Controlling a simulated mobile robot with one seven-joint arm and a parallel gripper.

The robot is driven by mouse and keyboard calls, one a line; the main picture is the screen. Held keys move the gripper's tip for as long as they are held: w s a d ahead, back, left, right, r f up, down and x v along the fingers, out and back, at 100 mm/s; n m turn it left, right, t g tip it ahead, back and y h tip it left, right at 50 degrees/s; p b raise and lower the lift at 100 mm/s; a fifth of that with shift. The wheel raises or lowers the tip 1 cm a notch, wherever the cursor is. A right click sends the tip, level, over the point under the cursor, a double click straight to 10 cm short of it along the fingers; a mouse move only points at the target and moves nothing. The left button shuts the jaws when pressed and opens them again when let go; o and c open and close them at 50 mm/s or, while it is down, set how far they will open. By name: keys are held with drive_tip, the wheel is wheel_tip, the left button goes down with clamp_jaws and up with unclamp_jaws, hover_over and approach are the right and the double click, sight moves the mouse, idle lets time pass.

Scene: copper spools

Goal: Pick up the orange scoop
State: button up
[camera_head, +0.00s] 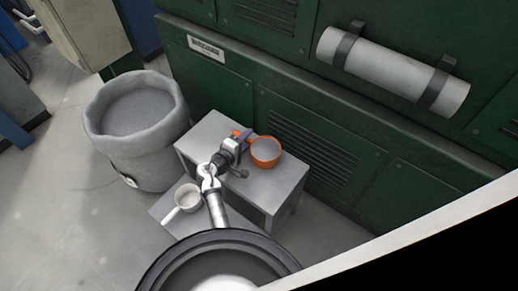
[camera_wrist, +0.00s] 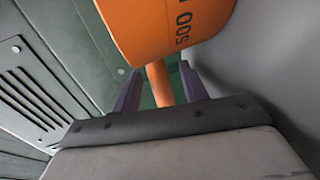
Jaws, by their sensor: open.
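The orange scoop (camera_head: 265,153) sits on the top of a small grey table (camera_head: 205,127), its round cup to the right of my gripper (camera_head: 243,139). Its handle (camera_head: 236,133) shows partly behind my gripper. In the wrist view the scoop's cup (camera_wrist: 165,28), marked "500", fills the top. Its orange handle (camera_wrist: 158,84) runs down between the two purple fingers of my gripper (camera_wrist: 161,85). The fingers stand apart, one on each side of the handle, with gaps visible. The lower end of the handle is hidden behind my gripper's dark body.
A white scoop (camera_head: 187,199) lies on a lower grey surface (camera_head: 163,209) at the table's front left. A large grey bin (camera_head: 174,97) stands left of the table. A green cabinet (camera_head: 225,82) rises close behind it. Open floor (camera_head: 60,200) lies at left.

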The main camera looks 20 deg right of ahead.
drive_tip(key=shift+d, duration=0.1)
clamp_jaws()
drive_tip(key=shift+w+r, duration=0.1)
idle(0.4)
wheel_tip(320, 180, up, 20)
drive_tip(key=p, duration=0.2)
idle(0.4)
drive_tip(key=c, duration=0.6)
unclamp_jaws()
clamp_jaws()
